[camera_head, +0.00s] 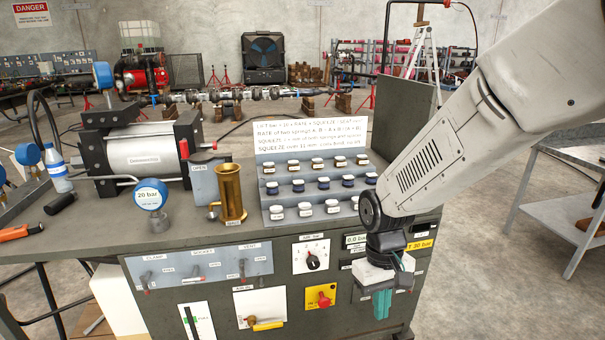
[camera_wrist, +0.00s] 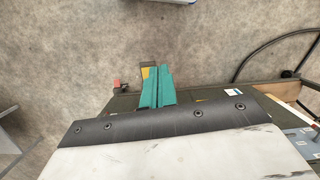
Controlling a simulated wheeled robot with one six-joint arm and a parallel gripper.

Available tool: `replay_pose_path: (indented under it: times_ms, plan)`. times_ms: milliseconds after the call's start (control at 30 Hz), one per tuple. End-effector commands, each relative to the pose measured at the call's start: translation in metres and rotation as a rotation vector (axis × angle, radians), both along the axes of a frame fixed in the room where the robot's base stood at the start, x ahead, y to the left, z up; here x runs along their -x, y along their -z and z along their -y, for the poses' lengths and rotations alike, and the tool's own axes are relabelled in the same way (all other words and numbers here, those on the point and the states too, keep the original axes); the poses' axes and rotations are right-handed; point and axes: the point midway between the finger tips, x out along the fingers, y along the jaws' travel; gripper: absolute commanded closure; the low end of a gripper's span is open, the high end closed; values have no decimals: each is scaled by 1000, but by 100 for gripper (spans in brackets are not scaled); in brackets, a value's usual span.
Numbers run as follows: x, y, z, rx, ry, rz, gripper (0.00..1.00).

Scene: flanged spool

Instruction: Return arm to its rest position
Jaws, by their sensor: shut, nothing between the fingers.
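My gripper (camera_head: 382,304) hangs at the front right of the workbench, below the level of its top, with its green fingers pointing down. The fingers are shut with nothing between them. In the wrist view the green fingers (camera_wrist: 157,86) lie side by side above the concrete floor and beside the bench. My white arm comes in from the upper right in the head view and hides the bench's right end.
The bench (camera_head: 90,235) carries a gauge (camera_head: 151,205), a brass cup (camera_head: 231,195), a cylinder unit (camera_head: 140,155) and a rack of springs (camera_head: 312,210). Its front panel has switches and a red knob (camera_head: 323,301). A grey table (camera_head: 560,205) stands at right; floor between is clear.

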Motion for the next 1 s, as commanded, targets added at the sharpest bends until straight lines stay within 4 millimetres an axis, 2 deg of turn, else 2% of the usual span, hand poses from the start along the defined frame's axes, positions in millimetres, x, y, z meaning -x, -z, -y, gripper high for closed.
replay_pose_path:
  times_ms: [33, 200, 300, 500, 700, 833, 1000]
  plan:
    - [14, -21, 11, 4, 27, 0, 100]
    - [65, -74, 44, 21, 106, -18, 100]
    - [94, -99, 60, 25, 147, -10, 100]
    - [144, -135, 86, 16, 220, 70, 100]
    - [167, -160, 101, -10, 281, 228, 100]
    - [172, -174, 106, -20, 309, 302, 100]
    - [174, -179, 110, -22, 331, 330, 100]
